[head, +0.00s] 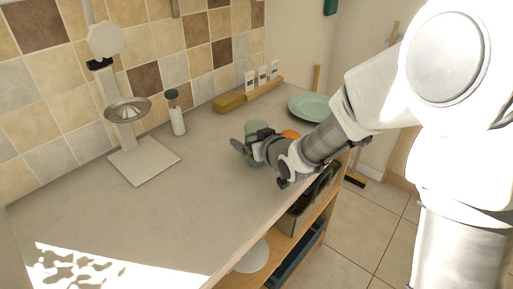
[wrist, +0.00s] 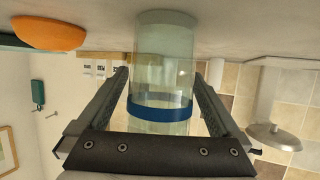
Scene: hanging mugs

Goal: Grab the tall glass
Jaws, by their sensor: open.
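The tall glass (wrist: 165,65) is a see-through, pale green cylinder with a blue band, standing on the counter. In the wrist view, which is upside down, it stands between the two fingers of my gripper (wrist: 160,76). The fingers are open, one on each side, with a gap showing beside the glass. In the head view the glass (head: 256,127) shows its upper part behind my gripper (head: 251,143), and its lower part is partly hidden.
An orange rounded thing (head: 290,134) sits close by, partly hidden by my arm; it also shows in the wrist view (wrist: 48,33). A green plate (head: 310,105) lies beyond it. A grinder (head: 177,117) and a metal stand (head: 143,161) are left. The front counter is clear.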

